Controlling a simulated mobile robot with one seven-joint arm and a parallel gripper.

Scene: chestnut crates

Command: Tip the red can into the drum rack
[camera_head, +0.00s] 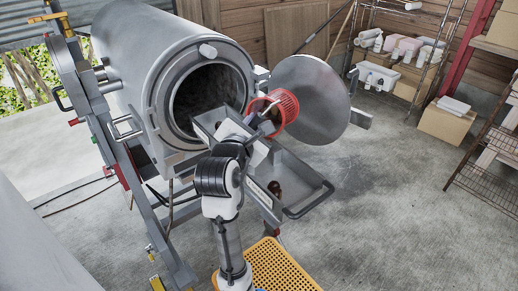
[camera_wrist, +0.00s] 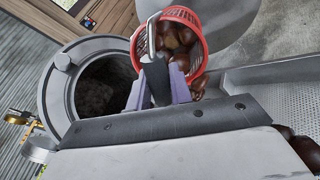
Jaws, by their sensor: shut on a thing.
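The red can (camera_head: 288,106) is a perforated red basket. It is held tilted to the right of the drum's open mouth. In the wrist view the red can (camera_wrist: 203,58) has brown chestnuts (camera_wrist: 176,34) inside it. My gripper (camera_head: 262,121) is shut on the can's grey handle. In the wrist view my gripper (camera_wrist: 158,88) shows its purple pads on either side of that handle. The big grey drum (camera_head: 150,60) lies on its side in a metal frame, its round mouth open. Its dark inside (camera_wrist: 100,88) shows left of the can; any rack in it is hard to make out.
The round drum lid (camera_head: 318,98) stands swung open behind the can. A metal tray (camera_head: 310,178) with a few chestnuts sticks out below the mouth. A yellow crate (camera_head: 300,272) is on the floor near my arm.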

